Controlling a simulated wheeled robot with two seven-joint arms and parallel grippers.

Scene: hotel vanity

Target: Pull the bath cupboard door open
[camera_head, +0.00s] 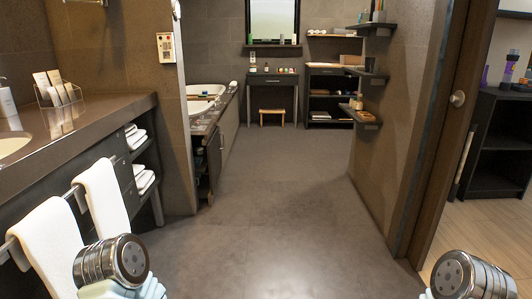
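The bath cupboard (203,168) stands beyond the wall corner, left of the middle, at the near end of the bath (205,92) surround. A dark door panel (214,156) shows on its side facing the walkway. A dark recess with small items shows at its near end; whether the door is fully shut is too small to tell. Rounded metal and pale parts of my two arms show at the bottom left and bottom right, far from the cupboard. Neither gripper's fingers are in the frame.
The dark floor (270,235) is clear up to the back desk (273,82) and stool (271,116). At the left, a vanity counter (100,118) has white towels (103,200) on a rail. Wall shelves (362,115) and a door frame (430,150) bound the right.

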